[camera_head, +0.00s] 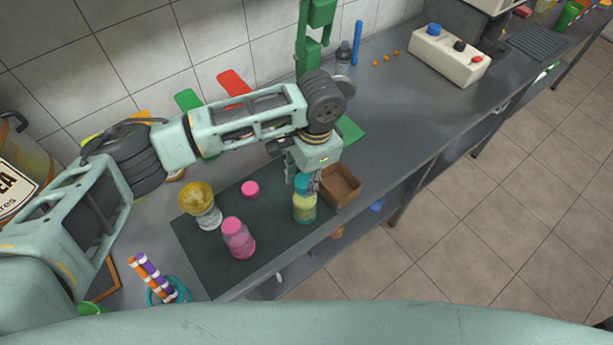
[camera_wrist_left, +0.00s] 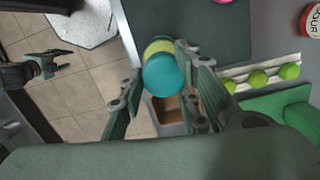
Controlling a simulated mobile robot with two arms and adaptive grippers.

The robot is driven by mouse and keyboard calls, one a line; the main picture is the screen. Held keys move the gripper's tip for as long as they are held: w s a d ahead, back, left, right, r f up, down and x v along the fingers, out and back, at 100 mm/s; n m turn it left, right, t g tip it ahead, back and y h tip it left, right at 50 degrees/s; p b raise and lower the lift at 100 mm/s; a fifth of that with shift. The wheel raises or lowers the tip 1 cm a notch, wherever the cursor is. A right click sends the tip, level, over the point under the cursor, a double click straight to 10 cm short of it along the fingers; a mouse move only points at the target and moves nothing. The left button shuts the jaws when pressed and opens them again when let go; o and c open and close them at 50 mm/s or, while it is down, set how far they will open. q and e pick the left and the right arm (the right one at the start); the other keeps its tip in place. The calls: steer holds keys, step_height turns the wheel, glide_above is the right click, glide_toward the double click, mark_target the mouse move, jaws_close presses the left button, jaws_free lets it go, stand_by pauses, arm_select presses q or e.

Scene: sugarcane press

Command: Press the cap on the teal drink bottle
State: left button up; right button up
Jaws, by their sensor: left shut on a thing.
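The teal drink bottle (camera_head: 304,210), clear with yellow contents, stands upright at the right end of the dark mat (camera_head: 270,238). Its teal cap (camera_head: 303,184) is on top; in the left wrist view the teal cap (camera_wrist_left: 167,75) shows from above, with a yellow part beside it. My left gripper (camera_head: 304,173) reaches down over the bottle, its fingers around the cap. Whether the cap is fully seated is hidden by the fingers. My right gripper (camera_wrist_left: 62,62) shows in the left wrist view, apart and empty, with fingers spread.
A control box (camera_head: 448,58) stands farther right; counter between is mostly clear.

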arm_select(q)
steer(key=shift+p, duration=0.45)
stand_by(0.4)
steer(key=o, duration=0.9)
steer(key=shift+o, duration=0.5)
steer(key=o, duration=0.4)
steer(key=shift+c, duration=0.2)
